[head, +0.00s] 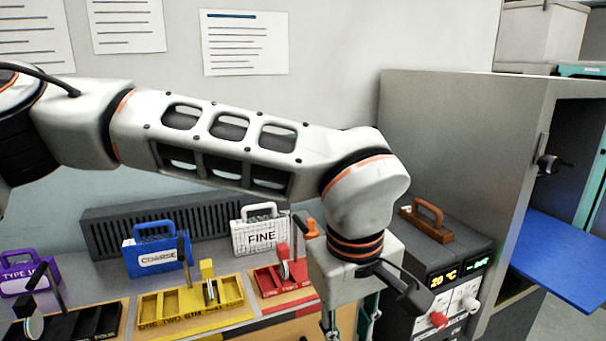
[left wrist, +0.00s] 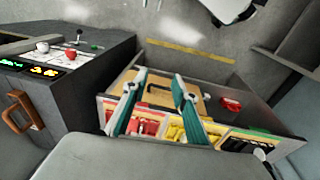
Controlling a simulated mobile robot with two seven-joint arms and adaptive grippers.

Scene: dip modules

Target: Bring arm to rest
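My left arm (head: 215,145) reaches across the head view from the left, in front of the wall and above the bench. My left gripper (head: 349,322) points down beside the red tray (head: 285,284) and the grey control unit (head: 440,250). Its fingertips are cut off by the lower edge there. In the left wrist view the teal fingers of the left gripper (left wrist: 160,80) stand apart with nothing seen held between them. A tan surface with a dark handle-like shape (left wrist: 158,88) shows beyond them. My right gripper is in neither view.
A yellow tray (head: 190,305) and a black tray (head: 75,322) stand along the bench. Purple (head: 30,278), blue (head: 157,252) and white FINE (head: 260,236) cases stand behind. A grey cabinet (head: 450,125) with a blue shelf (head: 560,255) is at the right.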

